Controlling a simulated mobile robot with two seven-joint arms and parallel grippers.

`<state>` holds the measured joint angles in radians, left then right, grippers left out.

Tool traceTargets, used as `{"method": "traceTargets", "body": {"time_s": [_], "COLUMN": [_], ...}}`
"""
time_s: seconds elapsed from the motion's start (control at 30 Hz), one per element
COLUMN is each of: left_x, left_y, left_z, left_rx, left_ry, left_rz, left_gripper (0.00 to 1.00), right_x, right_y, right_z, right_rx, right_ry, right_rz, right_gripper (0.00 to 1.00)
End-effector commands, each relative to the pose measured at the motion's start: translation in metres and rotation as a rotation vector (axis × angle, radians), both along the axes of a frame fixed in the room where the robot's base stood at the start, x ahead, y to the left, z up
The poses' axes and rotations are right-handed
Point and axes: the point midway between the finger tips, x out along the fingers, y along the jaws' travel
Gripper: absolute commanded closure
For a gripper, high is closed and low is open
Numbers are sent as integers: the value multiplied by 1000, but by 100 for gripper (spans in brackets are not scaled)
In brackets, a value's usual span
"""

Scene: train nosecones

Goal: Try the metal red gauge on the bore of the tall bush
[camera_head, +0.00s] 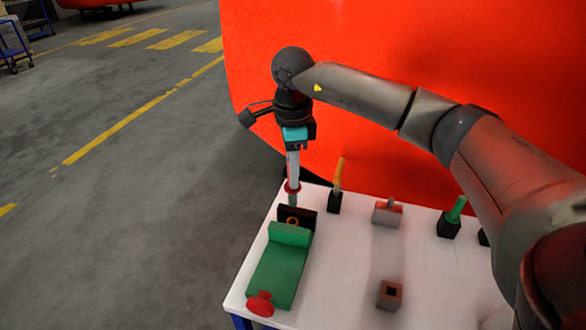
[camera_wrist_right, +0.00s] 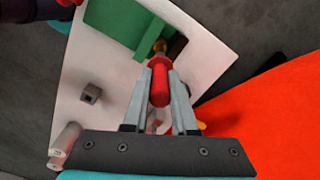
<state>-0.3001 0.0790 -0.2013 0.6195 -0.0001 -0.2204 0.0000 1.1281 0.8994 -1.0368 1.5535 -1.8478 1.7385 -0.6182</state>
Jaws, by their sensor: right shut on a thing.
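My right gripper (camera_head: 292,180) points down over the far end of the green fixture (camera_head: 274,278). It is shut on the red gauge (camera_head: 292,187), whose red body also shows between the fingers in the right wrist view (camera_wrist_right: 160,82). In the head view a pale metal end reaches below the red part towards a dark block (camera_head: 308,213) with an orange-brown ring (camera_head: 292,221). A brassy piece (camera_wrist_right: 160,46) shows just beyond the gauge in the wrist view. I cannot tell whether this is the tall bush, or whether the gauge touches it. My left gripper is not in view.
An orange-handled gauge (camera_head: 338,175) and a green-handled gauge (camera_head: 455,212) stand in black holders. A grey block (camera_head: 387,213) and a brown block with a square opening (camera_head: 390,295) stand on the white table (camera_head: 345,270). A red knob (camera_head: 260,304) sits at the fixture's near end.

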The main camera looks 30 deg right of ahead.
Motion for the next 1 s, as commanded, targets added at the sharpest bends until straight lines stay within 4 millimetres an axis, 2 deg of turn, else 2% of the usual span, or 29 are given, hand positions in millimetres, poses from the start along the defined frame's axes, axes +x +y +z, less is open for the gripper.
{"method": "traceTargets", "body": {"time_s": [0.2,0.37,1.0], "left_x": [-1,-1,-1], "left_y": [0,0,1], "left_z": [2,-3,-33], "left_rx": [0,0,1], "left_ry": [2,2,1], "left_rz": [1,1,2], "left_gripper": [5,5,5], "right_x": [0,0,0], "right_y": [0,0,0], "right_z": [1,-7,-53], "right_rx": [0,1,1], "right_ry": [0,0,0], "right_rz": [0,0,0], "right_gripper": [100,100,100]}}
